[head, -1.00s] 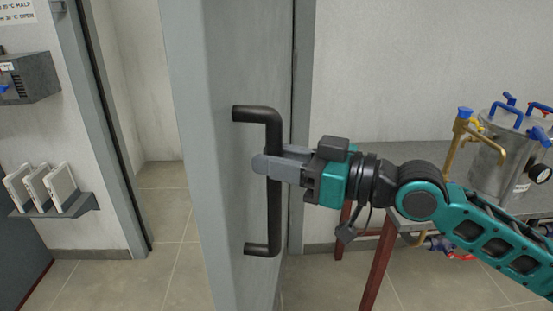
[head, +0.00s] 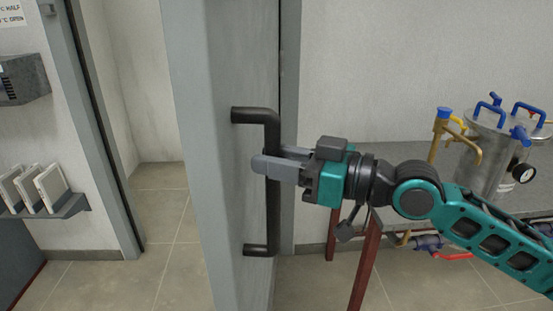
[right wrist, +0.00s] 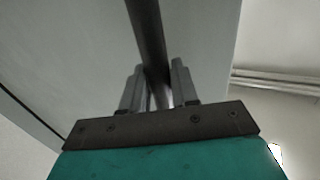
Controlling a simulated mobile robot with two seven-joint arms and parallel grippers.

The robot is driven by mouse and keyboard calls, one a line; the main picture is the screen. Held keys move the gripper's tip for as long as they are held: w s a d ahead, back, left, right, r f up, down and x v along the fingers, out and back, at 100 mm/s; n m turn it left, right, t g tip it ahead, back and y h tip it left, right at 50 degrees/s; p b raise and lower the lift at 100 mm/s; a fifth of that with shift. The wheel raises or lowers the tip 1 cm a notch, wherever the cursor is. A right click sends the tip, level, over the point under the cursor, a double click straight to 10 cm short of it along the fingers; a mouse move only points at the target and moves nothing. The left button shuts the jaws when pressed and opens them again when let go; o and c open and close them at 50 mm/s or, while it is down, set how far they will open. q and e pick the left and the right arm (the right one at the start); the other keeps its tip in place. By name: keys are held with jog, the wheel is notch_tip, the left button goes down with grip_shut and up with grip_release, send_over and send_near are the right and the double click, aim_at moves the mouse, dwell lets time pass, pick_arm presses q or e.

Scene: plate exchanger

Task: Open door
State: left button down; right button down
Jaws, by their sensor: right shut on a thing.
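The grey door (head: 225,60) stands open in the middle of the head view, its edge towards me, with the doorway to its left. Its dark bar handle (head: 272,215) is upright on the door's right face. My right gripper (head: 268,167) comes in from the right and is shut on the middle of the handle. In the right wrist view the handle (right wrist: 147,35) runs between the two fingers (right wrist: 157,85), with the door panel (right wrist: 80,50) behind it. My left gripper is not in view.
The doorway floor (head: 160,210) is clear. A wall shelf (head: 60,207) with several white plates is at left, below a dark box (head: 22,80). At right, a table (head: 385,155) with red legs bears a steel vessel (head: 490,150) with blue handles and a brass tap (head: 440,130).

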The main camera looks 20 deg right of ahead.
jog(key=shift+w+d+r, duration=0.15)
jog(key=shift+r, duration=0.05)
jog(key=c, duration=1.1)
grip_release()
jog(key=shift+c, duration=0.2)
jog(key=shift+o, duration=0.8)
jog(key=shift+f, duration=0.15)
